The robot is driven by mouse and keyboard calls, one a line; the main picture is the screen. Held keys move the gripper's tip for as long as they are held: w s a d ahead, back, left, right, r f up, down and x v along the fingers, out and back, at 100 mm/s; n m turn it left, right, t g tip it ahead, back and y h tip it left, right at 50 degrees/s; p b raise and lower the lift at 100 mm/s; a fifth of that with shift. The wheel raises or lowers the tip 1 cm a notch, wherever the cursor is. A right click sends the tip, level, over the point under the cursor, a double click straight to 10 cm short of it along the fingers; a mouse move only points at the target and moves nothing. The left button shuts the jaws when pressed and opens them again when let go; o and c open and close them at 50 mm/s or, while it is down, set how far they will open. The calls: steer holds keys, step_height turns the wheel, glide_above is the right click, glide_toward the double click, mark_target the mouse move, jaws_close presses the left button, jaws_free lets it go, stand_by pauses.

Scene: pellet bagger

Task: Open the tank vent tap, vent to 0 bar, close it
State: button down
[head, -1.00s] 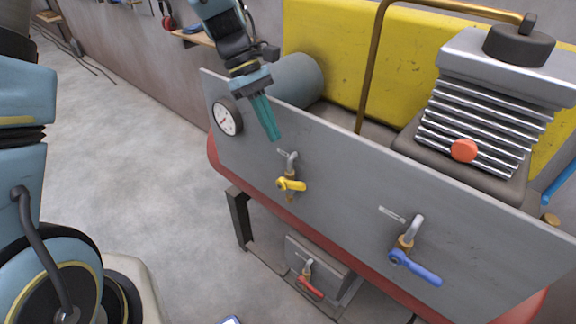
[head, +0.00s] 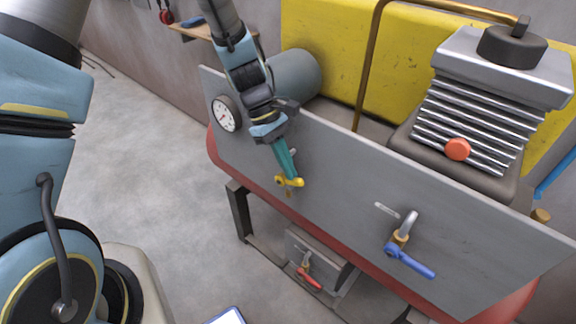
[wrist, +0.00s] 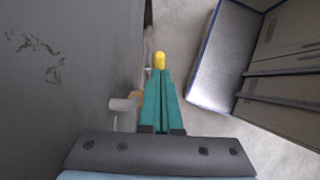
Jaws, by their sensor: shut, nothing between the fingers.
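The grey panel (head: 345,180) carries a yellow-handled tap (head: 291,182), a blue-handled tap (head: 408,260) and, on a box below, a red-handled tap (head: 309,278). A round pressure gauge (head: 226,114) sits at the panel's left end; its reading is too small to tell. My gripper (head: 289,176) is shut and empty, its teal fingers at the yellow tap. In the wrist view the yellow handle (wrist: 159,61) shows just beyond my fingertips (wrist: 160,74); I cannot tell whether they touch. The tap's grey pipe (wrist: 122,104) is left of the fingers.
A ribbed compressor block (head: 475,110) with an orange knob stands behind the panel at right. A copper pipe (head: 364,75) rises near a yellow guard (head: 325,65). The floor (head: 150,160) left of the machine is clear. A blue-edged box (wrist: 222,60) shows in the wrist view.

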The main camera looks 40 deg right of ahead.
mark_target(297, 179)
steer(key=shift+s+d+t+y+p, duration=0.1)
steer(key=shift+s+t+y+p, duration=0.2)
steer(key=shift+s+t+p, duration=0.3)
steer(key=shift+s+d+f+t+p, duration=0.1)
steer(key=shift+s+f+t+p, duration=0.3)
steer(key=shift+t, duration=0.5)
steer(key=shift+f, duration=0.3)
steer(key=shift+s+d+f, duration=0.15)
steer(key=shift+s+f, duration=0.15)
steer(key=shift+f, duration=0.05)
steer(key=shift+s+f, duration=0.1)
steer(key=shift+s, duration=0.05)
